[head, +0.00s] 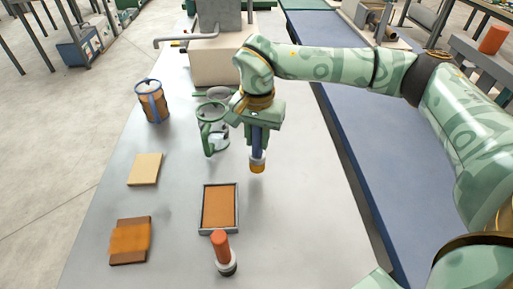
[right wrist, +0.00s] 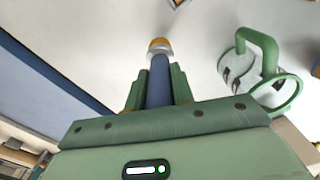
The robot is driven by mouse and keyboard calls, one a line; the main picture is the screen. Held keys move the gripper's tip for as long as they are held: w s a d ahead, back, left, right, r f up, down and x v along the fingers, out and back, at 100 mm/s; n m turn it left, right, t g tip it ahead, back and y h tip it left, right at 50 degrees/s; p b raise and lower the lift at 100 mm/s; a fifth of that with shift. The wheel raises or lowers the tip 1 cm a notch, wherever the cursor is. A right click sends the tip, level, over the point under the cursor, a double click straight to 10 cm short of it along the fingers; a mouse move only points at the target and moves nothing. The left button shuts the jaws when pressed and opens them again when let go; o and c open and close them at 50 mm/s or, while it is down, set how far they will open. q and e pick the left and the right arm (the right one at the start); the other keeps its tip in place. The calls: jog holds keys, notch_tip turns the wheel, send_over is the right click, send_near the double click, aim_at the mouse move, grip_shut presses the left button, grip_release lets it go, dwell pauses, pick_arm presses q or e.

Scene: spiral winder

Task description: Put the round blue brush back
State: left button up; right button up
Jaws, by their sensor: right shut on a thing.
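My right gripper (head: 257,128) is shut on the blue brush (head: 257,150) and holds it upright, tip down, over the grey table. The brush has a round blue handle, a pale collar and a yellow-brown tip; it also shows in the right wrist view (right wrist: 159,82) between the fingers (right wrist: 158,92). Whether the tip touches the table is unclear. My left gripper is not in view.
A grey tray with an orange-brown pad (head: 204,230) lies nearer, beside an orange-handled tool (head: 221,246). A tan block (head: 145,169), orange-brown blocks (head: 130,240) and a blue-banded brown container (head: 152,103) are left. A beige machine base (head: 210,65) stands behind. The table's right side is clear.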

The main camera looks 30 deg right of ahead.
aim_at(258, 148)
notch_tip(258, 148, down, 4)
jog(key=shift+w+d+r+b, duration=0.1)
jog(key=shift+w+b, duration=0.05)
jog(key=shift+b, duration=0.6)
grip_shut()
jog(key=shift+r, duration=0.15)
jog(key=o, duration=1)
grip_release()
notch_tip(258, 148, up, 12)
jog(key=p, duration=0.4)
